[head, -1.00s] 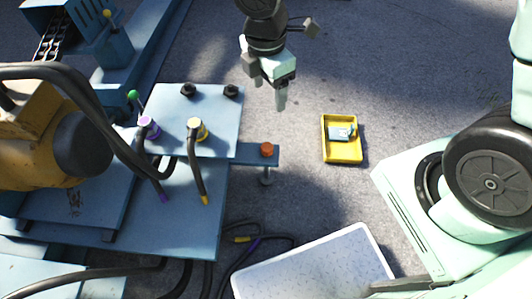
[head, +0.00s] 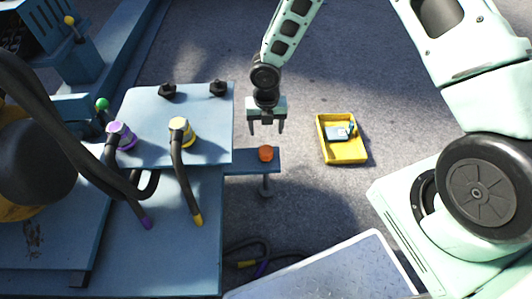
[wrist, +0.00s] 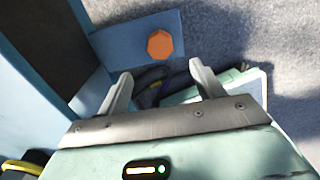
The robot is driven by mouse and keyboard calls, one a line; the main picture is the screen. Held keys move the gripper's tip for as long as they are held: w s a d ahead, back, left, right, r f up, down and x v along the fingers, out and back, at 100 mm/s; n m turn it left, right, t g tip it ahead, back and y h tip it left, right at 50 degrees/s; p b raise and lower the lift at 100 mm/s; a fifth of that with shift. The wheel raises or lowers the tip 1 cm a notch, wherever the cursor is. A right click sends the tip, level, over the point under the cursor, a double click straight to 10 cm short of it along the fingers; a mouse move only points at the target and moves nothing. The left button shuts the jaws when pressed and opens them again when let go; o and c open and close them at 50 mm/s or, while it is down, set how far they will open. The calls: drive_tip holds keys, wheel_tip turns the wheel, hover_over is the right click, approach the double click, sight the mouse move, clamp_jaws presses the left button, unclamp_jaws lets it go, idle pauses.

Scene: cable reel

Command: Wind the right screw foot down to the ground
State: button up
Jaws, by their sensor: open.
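The screw foot has an orange hexagonal head (head: 266,153) on top of a blue bracket arm (head: 240,161) that sticks out to the right of the machine. Below the bracket its foot pad (head: 266,192) shows; whether it touches the ground I cannot tell. My gripper (head: 266,127) is open and empty, just behind the orange head in the head view and apart from it. In the wrist view the orange head (wrist: 160,44) lies beyond and between the two fingertips of my gripper (wrist: 160,82).
A yellow tray (head: 345,158) with small items lies on the ground to the right. Hoses with purple (head: 121,135) and yellow (head: 181,131) couplings stand on the blue panel at left. Ground behind the bracket is clear.

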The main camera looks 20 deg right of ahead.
sight(266, 150)
wheel_tip(266, 150, down, 12)
drive_tip(key=b, duration=0.4)
drive_tip(key=shift+r, duration=0.15)
drive_tip(key=c, duration=0.9)
